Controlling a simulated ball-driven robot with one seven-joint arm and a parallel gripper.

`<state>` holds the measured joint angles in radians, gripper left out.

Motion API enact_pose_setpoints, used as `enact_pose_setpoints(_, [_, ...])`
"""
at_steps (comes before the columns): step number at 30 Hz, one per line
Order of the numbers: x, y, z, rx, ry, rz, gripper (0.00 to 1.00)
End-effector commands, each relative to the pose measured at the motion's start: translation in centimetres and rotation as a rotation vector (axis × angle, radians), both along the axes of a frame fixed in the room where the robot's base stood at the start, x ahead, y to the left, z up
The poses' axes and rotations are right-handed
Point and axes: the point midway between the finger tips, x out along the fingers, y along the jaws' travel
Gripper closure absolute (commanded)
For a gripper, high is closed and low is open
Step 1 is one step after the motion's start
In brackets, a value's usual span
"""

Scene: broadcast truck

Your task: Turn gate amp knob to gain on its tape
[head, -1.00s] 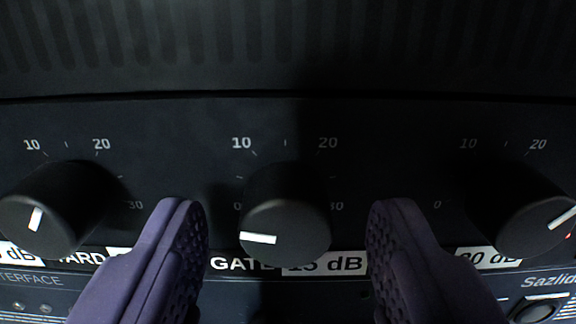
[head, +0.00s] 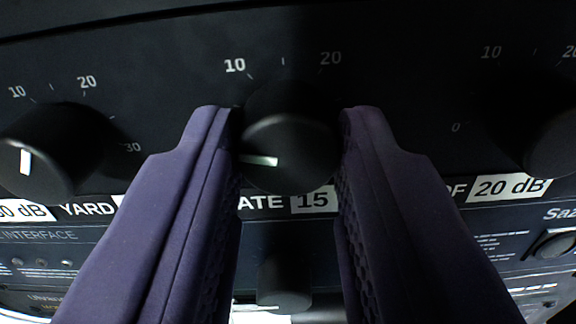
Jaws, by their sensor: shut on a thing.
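The gate amp knob (head: 290,150) is a round black knob in the middle of the head view. Its white pointer line points left and slightly up, near the low end of its scale. The scale marks 10 and 20 show above it. Its tape (head: 312,201) below reads "15", with the rest hidden behind my right finger; the label beside it reads "ATE", its first letter hidden. My gripper (head: 290,135) is shut on the knob, with one purple finger at each side.
Another black knob (head: 50,150) stands at the left over the "YARD" label. A third knob (head: 555,140) is at the right, above a "20 dB" tape (head: 510,187). A lower panel with a small knob (head: 555,245) lies beneath.

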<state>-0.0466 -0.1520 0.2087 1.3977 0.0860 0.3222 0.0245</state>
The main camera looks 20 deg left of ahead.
Motion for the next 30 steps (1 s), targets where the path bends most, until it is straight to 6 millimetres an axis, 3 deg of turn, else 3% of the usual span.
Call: enact_pose_setpoints(30, [-0.05, 0.04, 0.23, 0.869, 0.249, -0.002, 1.00])
